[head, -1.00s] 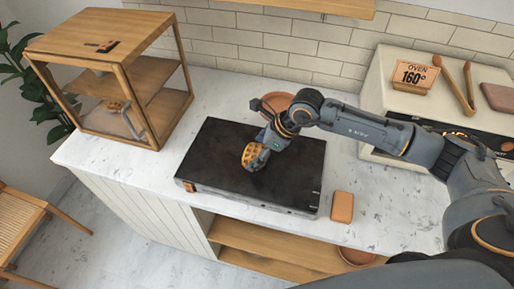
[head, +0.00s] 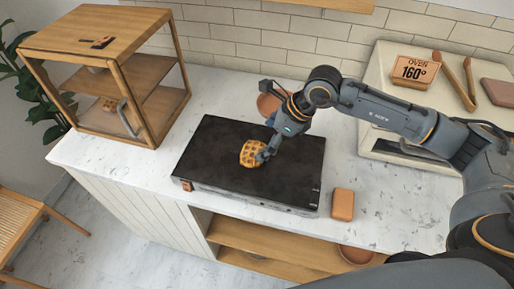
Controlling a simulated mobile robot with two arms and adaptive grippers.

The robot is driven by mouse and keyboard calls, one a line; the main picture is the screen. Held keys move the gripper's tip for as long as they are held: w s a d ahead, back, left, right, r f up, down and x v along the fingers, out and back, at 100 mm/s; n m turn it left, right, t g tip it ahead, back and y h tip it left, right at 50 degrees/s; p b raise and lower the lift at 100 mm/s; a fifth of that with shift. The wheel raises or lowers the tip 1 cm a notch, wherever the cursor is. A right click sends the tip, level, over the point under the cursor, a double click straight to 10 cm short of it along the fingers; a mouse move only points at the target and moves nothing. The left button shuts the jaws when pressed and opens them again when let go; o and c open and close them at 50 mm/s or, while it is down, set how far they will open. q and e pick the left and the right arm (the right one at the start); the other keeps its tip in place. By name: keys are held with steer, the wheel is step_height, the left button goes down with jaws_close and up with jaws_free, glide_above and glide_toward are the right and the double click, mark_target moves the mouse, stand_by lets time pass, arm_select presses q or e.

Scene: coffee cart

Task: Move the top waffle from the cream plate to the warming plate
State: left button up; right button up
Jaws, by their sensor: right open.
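A round golden waffle (head: 250,154) with a grid pattern lies on the black warming plate (head: 220,140), near its middle. My right gripper (head: 265,153) is open at the waffle's right edge, low over the plate. I cannot tell whether a finger still touches the waffle. No cream plate can be made out in this view. My left gripper is not in view.
A wooden display case (head: 125,75) stands at the left of the counter. A terracotta dish (head: 268,101) is partly hidden behind my right arm. An orange-brown block (head: 343,204) sits right of the warming plate. An oven with tongs (head: 455,82) on top stands at right.

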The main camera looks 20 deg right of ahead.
steer(key=b+v, duration=0.1)
steer(key=v, duration=0.5)
steer(key=shift+r, duration=0.25)
steer(key=shift+s+d, duration=0.15)
